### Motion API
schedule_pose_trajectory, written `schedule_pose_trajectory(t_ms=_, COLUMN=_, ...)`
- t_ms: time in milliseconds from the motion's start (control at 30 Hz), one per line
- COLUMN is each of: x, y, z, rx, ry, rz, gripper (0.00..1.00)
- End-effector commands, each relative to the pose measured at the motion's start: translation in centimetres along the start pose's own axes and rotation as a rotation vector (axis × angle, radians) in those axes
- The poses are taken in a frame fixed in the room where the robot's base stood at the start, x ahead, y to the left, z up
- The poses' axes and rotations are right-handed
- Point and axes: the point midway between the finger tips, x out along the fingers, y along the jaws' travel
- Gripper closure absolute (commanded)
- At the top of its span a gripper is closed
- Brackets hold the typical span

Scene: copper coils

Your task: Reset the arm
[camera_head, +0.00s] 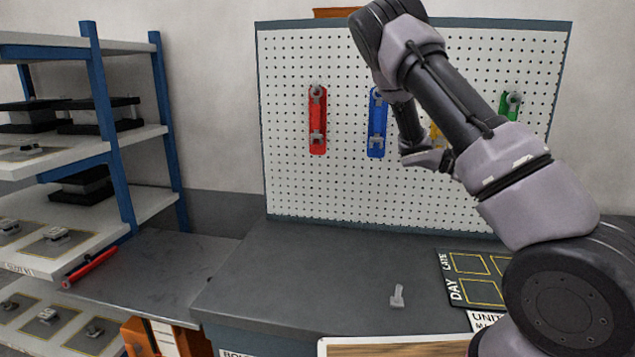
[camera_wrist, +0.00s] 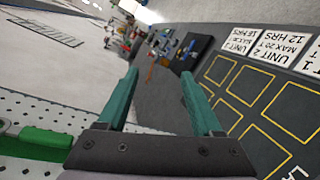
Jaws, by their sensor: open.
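My arm reaches up from the right side of the head view, in front of the pegboard (camera_head: 300,190). In the head view the end of the arm is near the pegboard, and the fingertips cannot be made out there. In the wrist view my gripper (camera_wrist: 160,95) shows two green fingers spread apart with nothing between them. The gripper is open, empty and clear of the workbench (camera_head: 290,275).
Red (camera_head: 318,120), blue (camera_head: 377,125) and green (camera_head: 510,104) tool holders hang on the pegboard; a yellow one is mostly hidden. A small grey part (camera_head: 397,296) lies on the bench beside a dark marked mat (camera_head: 455,296). A shelf rack (camera_head: 105,120) stands left.

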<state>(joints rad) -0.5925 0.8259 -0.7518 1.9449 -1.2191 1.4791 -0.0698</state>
Motion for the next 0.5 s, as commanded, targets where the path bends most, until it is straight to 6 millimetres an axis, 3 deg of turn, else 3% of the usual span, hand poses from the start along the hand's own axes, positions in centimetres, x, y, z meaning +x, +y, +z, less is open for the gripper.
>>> schedule_pose_trajectory(t_ms=233, x=-0.5, y=-2.7, z=4.6, rx=0.065, ry=0.105, rz=-0.464, gripper=0.33)
schedule_pose_trajectory(t_ms=500, x=-4.4, y=-3.3, z=10.2, rx=0.172, ry=0.264, rz=-0.892, gripper=0.33)
